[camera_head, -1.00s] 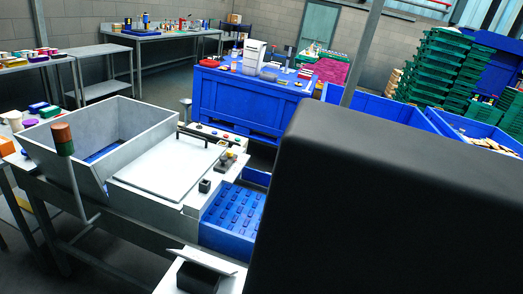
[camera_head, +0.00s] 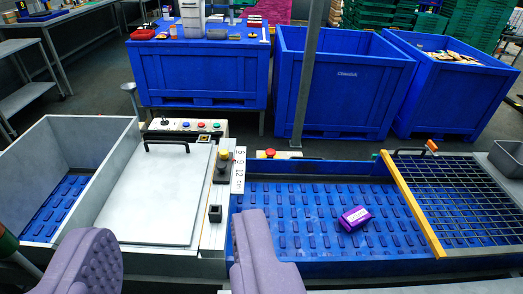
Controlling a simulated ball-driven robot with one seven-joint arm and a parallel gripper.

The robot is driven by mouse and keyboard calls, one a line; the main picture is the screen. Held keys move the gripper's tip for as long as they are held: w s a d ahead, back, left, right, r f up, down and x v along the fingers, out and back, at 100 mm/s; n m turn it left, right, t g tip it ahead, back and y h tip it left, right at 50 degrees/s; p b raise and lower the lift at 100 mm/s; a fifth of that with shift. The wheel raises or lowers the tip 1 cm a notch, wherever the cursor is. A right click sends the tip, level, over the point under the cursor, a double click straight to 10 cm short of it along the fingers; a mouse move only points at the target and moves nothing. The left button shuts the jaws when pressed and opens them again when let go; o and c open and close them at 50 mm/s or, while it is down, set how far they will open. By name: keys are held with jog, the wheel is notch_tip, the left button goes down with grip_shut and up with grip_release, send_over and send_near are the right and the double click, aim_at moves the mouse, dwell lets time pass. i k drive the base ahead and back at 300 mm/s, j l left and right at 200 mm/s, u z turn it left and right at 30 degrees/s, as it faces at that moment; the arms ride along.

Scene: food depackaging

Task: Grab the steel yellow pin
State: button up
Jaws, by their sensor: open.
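A small upright piece with a yellow top (camera_head: 223,157) stands on a dark base on the narrow panel right of the white lid. It looks like the pin, but it is too small for me to be sure of its steel. My gripper (camera_head: 172,238) shows at the bottom of the view as two lilac padded fingers, wide apart with nothing between them. The yellow-topped piece is beyond the fingertips, up and to the right of their middle, and apart from them.
A white lid (camera_head: 152,192) with a black handle lies beside a grey hopper (camera_head: 110,150). A blue conveyor (camera_head: 300,215) holds a purple packet (camera_head: 355,218). A yellow bar (camera_head: 411,205) edges a grid. A black square socket (camera_head: 215,213) sits nearby. Blue crates (camera_head: 345,95) stand behind.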

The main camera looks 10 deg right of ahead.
aim_at(224, 154)
jog(key=j+z, duration=0.15)
jog(key=j, duration=0.2)
jog(key=i+j+z, duration=0.2)
jog(key=j, duration=0.2)
jog(key=j+z, duration=0.15)
jog(key=j, duration=0.3)
jog(key=i+j+z, duration=0.1)
jog(key=j, duration=0.35)
jog(key=i+j+z, duration=0.5)
jog(key=i+j, duration=0.35)
jog(key=i, duration=0.1)
